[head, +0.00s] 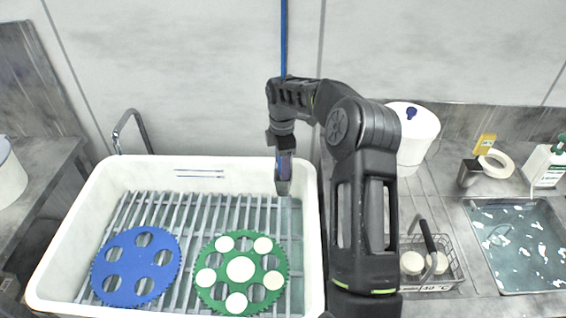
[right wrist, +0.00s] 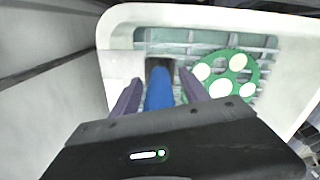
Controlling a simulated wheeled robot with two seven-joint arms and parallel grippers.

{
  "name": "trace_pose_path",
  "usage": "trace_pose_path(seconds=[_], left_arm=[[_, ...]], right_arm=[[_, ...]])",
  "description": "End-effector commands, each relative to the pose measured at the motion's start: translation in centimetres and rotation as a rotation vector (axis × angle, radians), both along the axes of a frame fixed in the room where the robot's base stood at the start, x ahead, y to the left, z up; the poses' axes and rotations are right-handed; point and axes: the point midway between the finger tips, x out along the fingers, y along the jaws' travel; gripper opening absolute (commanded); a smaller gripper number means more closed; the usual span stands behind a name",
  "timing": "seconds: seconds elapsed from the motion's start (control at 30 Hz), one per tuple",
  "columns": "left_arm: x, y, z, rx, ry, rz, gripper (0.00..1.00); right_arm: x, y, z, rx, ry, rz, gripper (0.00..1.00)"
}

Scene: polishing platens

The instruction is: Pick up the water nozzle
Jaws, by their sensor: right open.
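The water nozzle hangs on a blue hose (head: 284,40) that comes down from above, over the back right of the white basin. In the head view its grey lower end (head: 282,187) shows below my right gripper (head: 285,163). In the right wrist view the blue part of the nozzle or hose (right wrist: 158,92) lies between my right gripper's two spread purple fingers, with a gap on each side. Its dark end (right wrist: 159,66) points toward the basin. My right gripper is open around it. My left gripper is in neither view.
The white basin (head: 312,255) has a slatted rack holding a blue platen (head: 112,270) and a green platen (head: 219,248) with pale discs; the green one also shows in the wrist view (right wrist: 243,87). A wire basket, white container (head: 413,135) and water-filled sink (head: 520,248) are at right.

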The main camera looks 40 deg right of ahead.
Motion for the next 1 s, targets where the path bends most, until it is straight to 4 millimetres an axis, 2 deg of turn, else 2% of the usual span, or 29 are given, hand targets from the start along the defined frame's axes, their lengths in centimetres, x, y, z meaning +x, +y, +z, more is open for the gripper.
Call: trace_pose_path(seconds=[0.37, 1.0], left_arm=[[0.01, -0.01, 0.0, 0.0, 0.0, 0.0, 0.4], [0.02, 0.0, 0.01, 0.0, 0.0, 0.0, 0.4]], right_arm=[[0.0, 0.0, 0.05, 0.0, 0.0, 0.0, 0.52], [0.0, 0.0, 0.05, 0.0, 0.0, 0.0, 0.0]])
